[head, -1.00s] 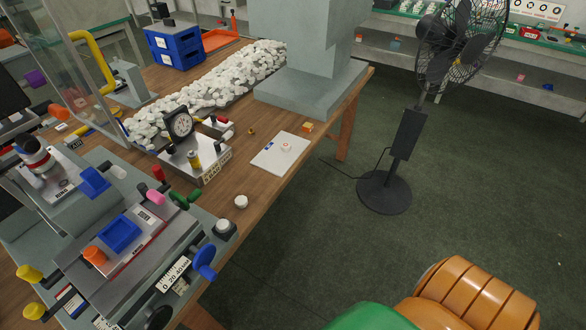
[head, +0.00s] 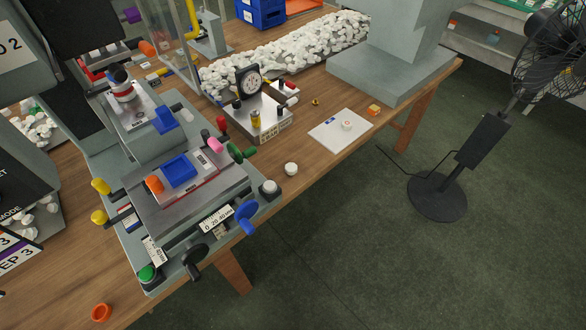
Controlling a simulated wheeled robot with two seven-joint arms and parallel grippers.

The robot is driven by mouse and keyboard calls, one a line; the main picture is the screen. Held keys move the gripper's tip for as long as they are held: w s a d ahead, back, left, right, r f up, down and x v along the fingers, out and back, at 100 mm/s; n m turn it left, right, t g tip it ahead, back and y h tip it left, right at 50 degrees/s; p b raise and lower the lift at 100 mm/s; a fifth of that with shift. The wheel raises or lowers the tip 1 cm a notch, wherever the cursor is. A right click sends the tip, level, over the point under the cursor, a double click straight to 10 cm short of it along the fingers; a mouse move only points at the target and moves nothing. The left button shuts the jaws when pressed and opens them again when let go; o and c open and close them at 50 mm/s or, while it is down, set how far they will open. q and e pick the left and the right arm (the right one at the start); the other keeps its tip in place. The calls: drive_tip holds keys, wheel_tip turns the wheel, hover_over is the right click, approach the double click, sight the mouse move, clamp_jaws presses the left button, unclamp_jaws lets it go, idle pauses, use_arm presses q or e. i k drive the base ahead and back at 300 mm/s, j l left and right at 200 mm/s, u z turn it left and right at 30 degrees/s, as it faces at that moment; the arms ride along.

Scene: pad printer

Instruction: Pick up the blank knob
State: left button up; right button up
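A small plain white knob (head: 291,169) stands alone on the wooden table, near its front edge and just right of the printer. Another white knob (head: 347,125) sits on a white card (head: 328,133) further back; it seems to carry a faint mark. Many white knobs (head: 290,55) lie heaped in a long pile at the back of the table. Neither of my grippers is in view.
The pad printer (head: 190,185), with its coloured handles, fills the table left of the lone knob. A dial gauge block (head: 262,118) stands behind it. A fan (head: 437,195) stands on the floor at right.

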sight(291, 168)
drive_tip(key=i+l+u, duration=0.25)
drive_tip(key=l+u, duration=0.25)
drive_tip(key=l, duration=0.35)
drive_tip(key=i+l+u, duration=0.1)
drive_tip(key=l+u, duration=0.35)
drive_tip(key=l, duration=0.4)
drive_tip(key=l+u, duration=0.5)
drive_tip(key=l, duration=0.35)
drive_tip(key=k, duration=0.05)
